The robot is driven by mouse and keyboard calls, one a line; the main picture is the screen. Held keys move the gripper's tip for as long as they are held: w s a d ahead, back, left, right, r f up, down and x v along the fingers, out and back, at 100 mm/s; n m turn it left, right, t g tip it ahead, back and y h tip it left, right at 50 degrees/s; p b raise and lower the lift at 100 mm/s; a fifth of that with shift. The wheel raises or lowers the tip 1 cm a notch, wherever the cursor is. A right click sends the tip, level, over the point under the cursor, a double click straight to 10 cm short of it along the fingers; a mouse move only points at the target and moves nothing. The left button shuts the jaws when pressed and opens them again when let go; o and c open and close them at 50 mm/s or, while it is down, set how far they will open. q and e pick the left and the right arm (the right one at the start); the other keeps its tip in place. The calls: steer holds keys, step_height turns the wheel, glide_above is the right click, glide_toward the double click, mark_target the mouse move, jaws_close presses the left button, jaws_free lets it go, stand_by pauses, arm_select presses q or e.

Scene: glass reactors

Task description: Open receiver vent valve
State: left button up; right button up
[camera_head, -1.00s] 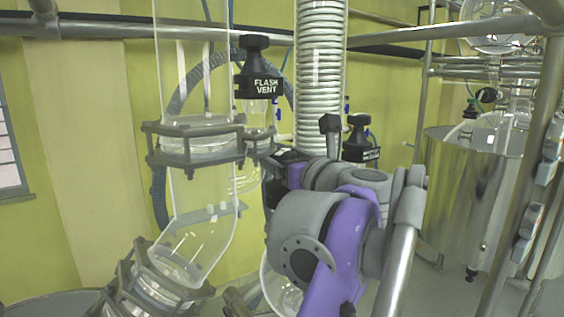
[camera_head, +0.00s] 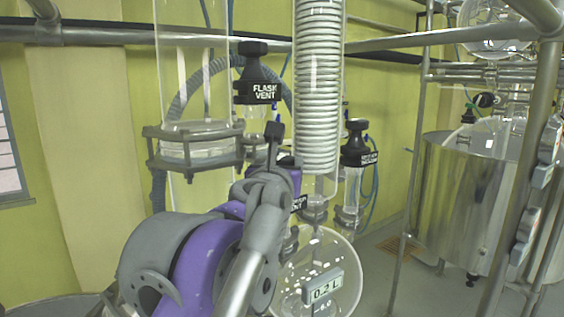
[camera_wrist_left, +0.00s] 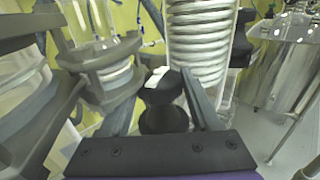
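A black valve knob (camera_wrist_left: 163,105) with a pale mark on top stands between the fingers of my left gripper (camera_wrist_left: 161,78) in the left wrist view. The fingers are apart, with a visible gap beside the knob. In the head view, my left gripper (camera_head: 277,150) is in front of the glassware, and my purple and grey arm hides most of that knob. My right gripper is not in view.
The black flask vent valve (camera_head: 258,78) is up and left of the gripper. Another black valve (camera_head: 357,148) is to the right. The coil condenser (camera_head: 318,90) stands close behind, with a round glass flask (camera_head: 335,255) below. A steel vessel (camera_head: 465,200) stands farther right.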

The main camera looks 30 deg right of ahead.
arm_select(q)
steer(key=c, duration=0.7)
steer(key=shift+f+n+t+y+b, duration=0.2)
steer(key=shift+n+t+y+b, duration=0.35)
steer(key=shift+y, duration=0.25)
steer(key=shift+s+d+r+n+t+y, duration=0.15)
steer(key=shift+r+n+t+y, duration=0.1)
steer(key=shift+n+y, duration=0.25)
steer(key=n+y+p, duration=0.1)
steer(key=y, duration=0.1)
steer(key=n+t+y+p, duration=0.1)
steer(key=y, duration=0.1)
steer(key=shift+r+n+t, duration=0.2)
steer(key=shift+n+t, duration=0.1)
steer(key=shift+n, duration=0.05)
steer(key=shift+n+y, duration=0.4)
steer(key=shift+y, duration=0.4)
steer(key=shift+w+f+n+y, duration=0.15)
steer(key=shift+n+y, duration=0.55)
steer(key=shift+y, duration=0.35)
steer(key=shift+w+f+n+y, duration=0.15)
steer(key=shift+n+y, duration=0.55)
steer(key=shift+y, duration=0.35)
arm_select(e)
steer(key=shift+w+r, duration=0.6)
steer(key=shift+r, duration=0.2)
arm_select(q)
steer(key=shift+s, duration=0.1)
steer(key=o, duration=1.1)
steer(key=shift+a, duration=0.2)
